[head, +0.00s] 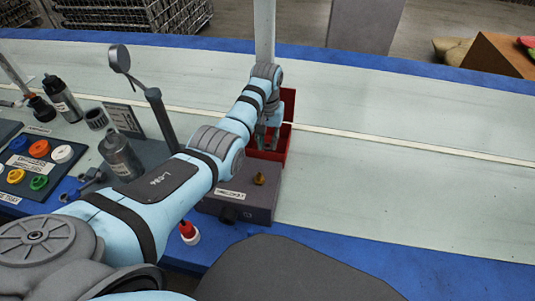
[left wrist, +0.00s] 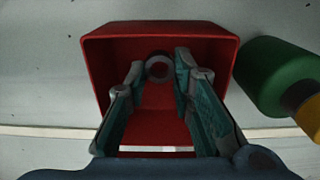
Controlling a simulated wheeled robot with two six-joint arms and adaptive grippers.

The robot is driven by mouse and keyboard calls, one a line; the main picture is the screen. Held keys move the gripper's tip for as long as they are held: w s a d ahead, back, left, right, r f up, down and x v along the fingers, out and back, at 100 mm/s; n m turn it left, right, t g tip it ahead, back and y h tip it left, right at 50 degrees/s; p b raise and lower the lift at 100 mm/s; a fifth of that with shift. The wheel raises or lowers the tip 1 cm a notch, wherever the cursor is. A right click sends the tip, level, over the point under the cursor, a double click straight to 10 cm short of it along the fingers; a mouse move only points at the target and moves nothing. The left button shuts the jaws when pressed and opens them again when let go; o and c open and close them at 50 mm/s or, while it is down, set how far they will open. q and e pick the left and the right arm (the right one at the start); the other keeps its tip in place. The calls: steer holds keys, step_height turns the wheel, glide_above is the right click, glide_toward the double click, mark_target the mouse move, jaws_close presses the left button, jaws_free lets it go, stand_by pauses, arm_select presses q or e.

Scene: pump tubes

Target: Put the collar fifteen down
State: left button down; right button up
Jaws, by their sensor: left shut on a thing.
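A grey ring-shaped collar (left wrist: 159,69) shows in the left wrist view between the fingertips of my left gripper (left wrist: 160,72); no number on it is readable. My left gripper is shut on this collar, over the inside of a red open bin (left wrist: 232,45). In the head view my left gripper (head: 265,138) reaches down into the red bin (head: 286,106), and the collar is hidden there. Whether the collar touches the bin's floor, I cannot tell. My right gripper is not in view.
A grey box with a brass fitting (head: 259,179) stands in front of the bin. A green cylinder with a yellow end (left wrist: 280,75) lies beside the bin. Bottles (head: 62,98) and a button panel (head: 38,160) stand at left. The bench on the right is clear.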

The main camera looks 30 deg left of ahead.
mark_target(267, 150)
arm_select(q)
step_height(267, 150, down, 4)
steer(key=shift+s+r+b, duration=0.1)
steer(key=shift+r+b, duration=0.05)
steer(key=shift+b, duration=0.7)
steer(key=shift+r, duration=0.1)
steer(key=c, duration=1.4)
jaws_free()
steer(key=shift+r+p, duration=0.25)
steer(key=shift+p, duration=0.1)
step_height(267, 150, up, 12)
steer(key=p, duration=0.5)
steer(key=shift+f, duration=0.2)
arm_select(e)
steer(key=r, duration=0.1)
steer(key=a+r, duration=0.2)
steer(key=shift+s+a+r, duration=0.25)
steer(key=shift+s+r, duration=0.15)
